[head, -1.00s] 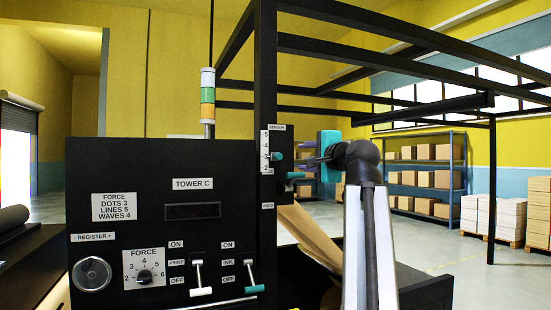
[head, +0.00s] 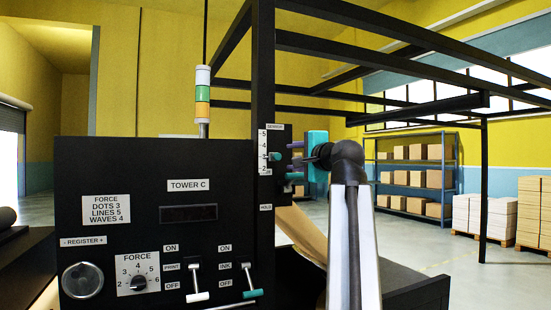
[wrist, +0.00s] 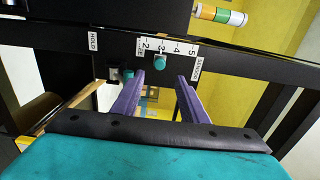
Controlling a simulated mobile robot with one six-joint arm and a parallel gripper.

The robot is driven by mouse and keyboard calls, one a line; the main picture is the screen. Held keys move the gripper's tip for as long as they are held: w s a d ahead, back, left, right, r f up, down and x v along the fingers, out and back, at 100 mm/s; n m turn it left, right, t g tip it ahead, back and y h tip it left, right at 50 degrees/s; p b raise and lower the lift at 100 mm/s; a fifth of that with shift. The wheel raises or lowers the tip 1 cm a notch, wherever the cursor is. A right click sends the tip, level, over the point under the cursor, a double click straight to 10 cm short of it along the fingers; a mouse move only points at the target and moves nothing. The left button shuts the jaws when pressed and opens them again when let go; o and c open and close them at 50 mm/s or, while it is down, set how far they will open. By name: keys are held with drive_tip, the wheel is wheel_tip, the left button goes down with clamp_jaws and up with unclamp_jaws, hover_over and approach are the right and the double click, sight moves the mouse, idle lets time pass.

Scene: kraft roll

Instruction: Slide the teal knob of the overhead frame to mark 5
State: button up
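The teal knob (head: 274,157) sits on the SENSOR scale (head: 263,150) of the black overhead frame post, level with mark 3. In the wrist view the knob (wrist: 159,63) stands beside the 3, between my fingertips' lines. Mark 5 is at the top of the scale in the head view and towards the right in the wrist view. My gripper (head: 291,160) is open, its purple fingers pointing at the scale. In the wrist view the gripper (wrist: 160,77) straddles the knob's line, holding nothing. Whether the fingertips reach beside the knob is unclear.
A second teal piece (wrist: 128,76) sits near the HOLD label (wrist: 93,40), close to the left finger. The TOWER C panel (head: 130,235) stands left, with a FORCE dial and switches. A tan paper web (head: 300,235) runs below. Shelves (head: 415,180) are far behind.

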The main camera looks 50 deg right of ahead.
sight(278, 156)
drive_tip(key=p+x, duration=0.3)
drive_tip(key=x, duration=0.8)
drive_tip(key=shift+w+r+p, duration=0.15)
drive_tip(key=shift+p, duration=0.25)
drive_tip(key=shift+x, duration=0.85)
drive_tip(key=shift+c, duration=0.5)
clamp_jaws()
